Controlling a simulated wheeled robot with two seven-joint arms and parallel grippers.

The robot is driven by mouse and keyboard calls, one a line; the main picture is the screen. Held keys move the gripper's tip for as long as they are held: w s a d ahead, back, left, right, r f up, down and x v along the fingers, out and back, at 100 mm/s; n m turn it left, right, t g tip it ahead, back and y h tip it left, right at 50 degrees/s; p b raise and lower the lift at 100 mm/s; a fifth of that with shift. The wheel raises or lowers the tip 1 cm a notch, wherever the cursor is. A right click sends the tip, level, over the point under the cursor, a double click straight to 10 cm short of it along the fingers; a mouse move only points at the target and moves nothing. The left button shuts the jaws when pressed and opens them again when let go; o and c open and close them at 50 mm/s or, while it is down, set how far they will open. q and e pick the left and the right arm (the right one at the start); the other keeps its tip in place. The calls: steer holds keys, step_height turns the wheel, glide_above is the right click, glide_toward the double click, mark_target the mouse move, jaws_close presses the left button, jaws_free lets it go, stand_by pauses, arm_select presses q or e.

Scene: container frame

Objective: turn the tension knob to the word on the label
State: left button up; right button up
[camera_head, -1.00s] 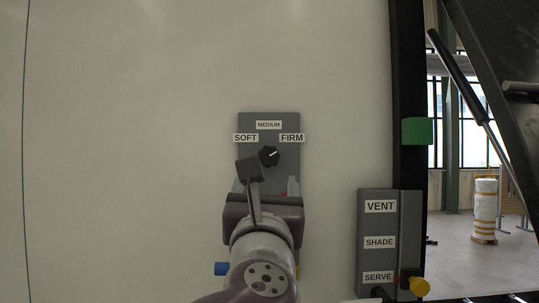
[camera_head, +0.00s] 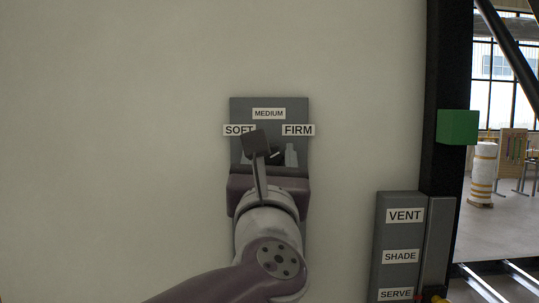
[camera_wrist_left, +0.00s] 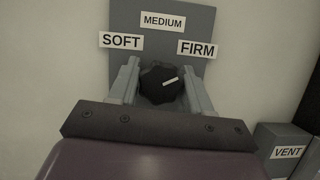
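The tension knob (camera_wrist_left: 158,88) is black with a lobed rim and a white pointer line, which points right and slightly up, toward the FIRM label (camera_wrist_left: 197,48). SOFT (camera_wrist_left: 121,41) is at its upper left and MEDIUM (camera_wrist_left: 163,21) above it, all on a grey plate (camera_head: 240,107). My left gripper (camera_wrist_left: 161,93) is open, with one finger on each side of the knob; I cannot tell whether they touch it. In the head view the knob (camera_head: 277,153) is mostly hidden behind my left gripper (camera_head: 275,157) and wrist. My right gripper is not in view.
A grey panel (camera_head: 386,232) with VENT, SHADE and SERVE labels is at the lower right. A green block (camera_head: 457,127) sits on a black post (camera_head: 447,60) beside an opening. The pale wall (camera_head: 110,130) left of the plate is clear.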

arm_select(q)
steer(key=shift+a, duration=0.1)
steer(key=c, duration=0.4)
